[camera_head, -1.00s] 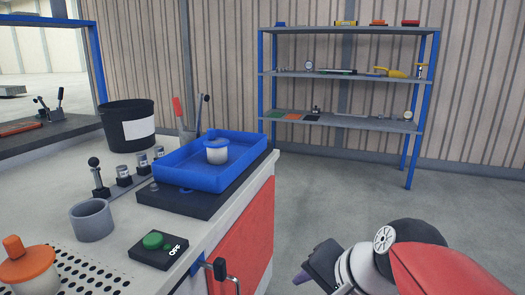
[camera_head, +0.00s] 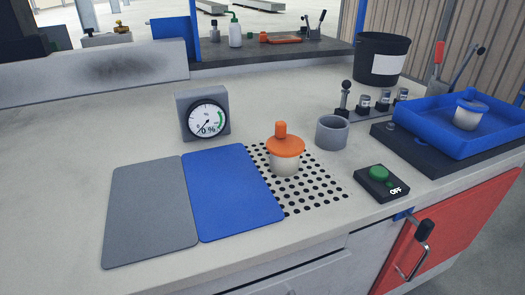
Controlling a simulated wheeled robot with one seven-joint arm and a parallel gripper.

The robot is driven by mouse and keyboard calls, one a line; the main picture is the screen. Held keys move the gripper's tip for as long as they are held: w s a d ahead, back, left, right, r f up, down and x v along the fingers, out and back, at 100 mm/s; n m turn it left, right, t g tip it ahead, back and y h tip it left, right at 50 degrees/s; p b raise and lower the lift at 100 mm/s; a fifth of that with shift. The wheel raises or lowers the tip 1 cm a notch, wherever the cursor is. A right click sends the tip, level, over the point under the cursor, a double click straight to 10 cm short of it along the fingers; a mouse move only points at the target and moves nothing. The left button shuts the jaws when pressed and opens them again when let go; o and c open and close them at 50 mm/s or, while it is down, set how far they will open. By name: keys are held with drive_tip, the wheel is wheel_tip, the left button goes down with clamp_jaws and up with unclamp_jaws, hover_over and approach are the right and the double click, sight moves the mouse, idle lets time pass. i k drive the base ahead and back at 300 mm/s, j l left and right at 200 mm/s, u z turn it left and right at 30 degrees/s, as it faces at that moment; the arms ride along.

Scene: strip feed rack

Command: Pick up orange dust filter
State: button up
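The orange dust filter (camera_head: 285,148) has an orange lid with a knob on top and a pale cup below. It stands upright on the perforated patch (camera_head: 318,193) of the workbench, right of a blue mat. My gripper is not in view now.
A blue mat (camera_head: 232,195) and a grey mat (camera_head: 150,215) lie left of the filter. A gauge (camera_head: 205,117) stands behind them. A grey cup (camera_head: 332,132), a green-button box (camera_head: 381,182) and a blue tray (camera_head: 440,125) holding a blue-lidded cup (camera_head: 468,112) are to the right.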

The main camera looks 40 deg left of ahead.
sight(284, 150)
drive_tip(key=u, duration=1.8)
drive_tip(key=l+u, duration=0.35)
drive_tip(key=l, duration=0.5)
drive_tip(key=k+l+u, duration=0.1)
drive_tip(key=l+u, duration=0.25)
drive_tip(key=l, duration=0.45)
